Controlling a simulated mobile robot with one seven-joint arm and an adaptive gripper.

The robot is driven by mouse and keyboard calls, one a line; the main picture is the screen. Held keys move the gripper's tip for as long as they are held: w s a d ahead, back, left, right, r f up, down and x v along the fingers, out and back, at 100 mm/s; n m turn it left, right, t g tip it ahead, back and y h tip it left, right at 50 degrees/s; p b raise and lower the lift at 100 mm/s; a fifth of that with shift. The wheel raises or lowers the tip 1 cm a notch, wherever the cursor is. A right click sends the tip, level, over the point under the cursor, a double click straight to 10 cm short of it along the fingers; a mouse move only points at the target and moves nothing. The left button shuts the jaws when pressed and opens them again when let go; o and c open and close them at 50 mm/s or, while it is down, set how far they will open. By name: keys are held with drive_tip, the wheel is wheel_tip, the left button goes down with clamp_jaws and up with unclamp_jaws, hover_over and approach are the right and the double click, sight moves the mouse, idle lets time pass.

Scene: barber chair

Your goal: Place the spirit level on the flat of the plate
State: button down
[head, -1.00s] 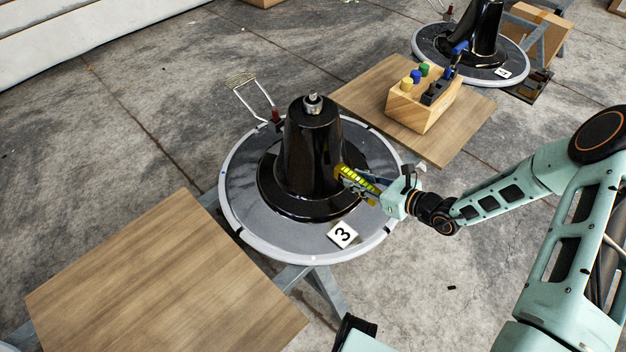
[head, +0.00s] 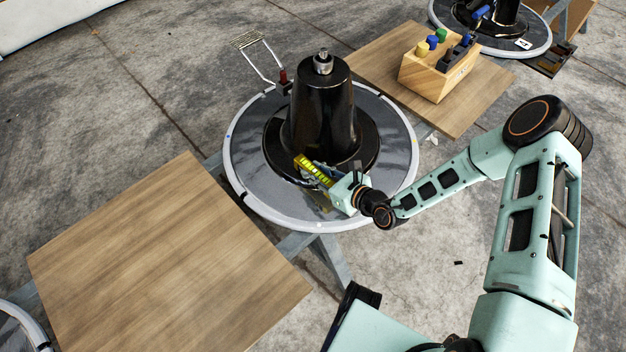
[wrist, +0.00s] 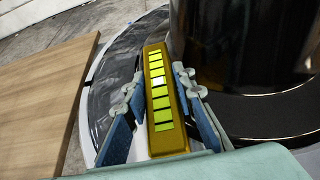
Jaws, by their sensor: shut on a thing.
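The spirit level is a yellow bar with bright yellow-green segments; it shows in the head view (head: 313,170) and the wrist view (wrist: 160,90). My gripper (head: 322,176) is shut on it, with a blue-grey finger along each side in the wrist view (wrist: 158,88). The plate (head: 250,190) is a round grey disc with a pale rim, and carries a black glossy cone-shaped column (head: 322,105) with a flared foot. The level is over the front of the plate, close to the column's foot. I cannot tell whether it touches the plate.
A bare wooden board (head: 165,260) lies at the left front. Another board (head: 385,60) behind right carries a wooden block (head: 440,72) with coloured handles. A wire-framed part (head: 262,60) stands at the plate's back left. A second plate (head: 540,45) is at the back right.

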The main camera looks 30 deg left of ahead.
drive_tip(key=shift+s+a+f+b, duration=0.15)
drive_tip(key=shift+f+b, duration=0.15)
drive_tip(key=shift+f, duration=0.6)
drive_tip(key=shift+s+a+f+b, duration=0.1)
drive_tip(key=shift+f+b, duration=0.15)
drive_tip(key=shift+f, duration=0.65)
drive_tip(key=shift+f, duration=0.1)
drive_tip(key=c, duration=1.6)
unclamp_jaws()
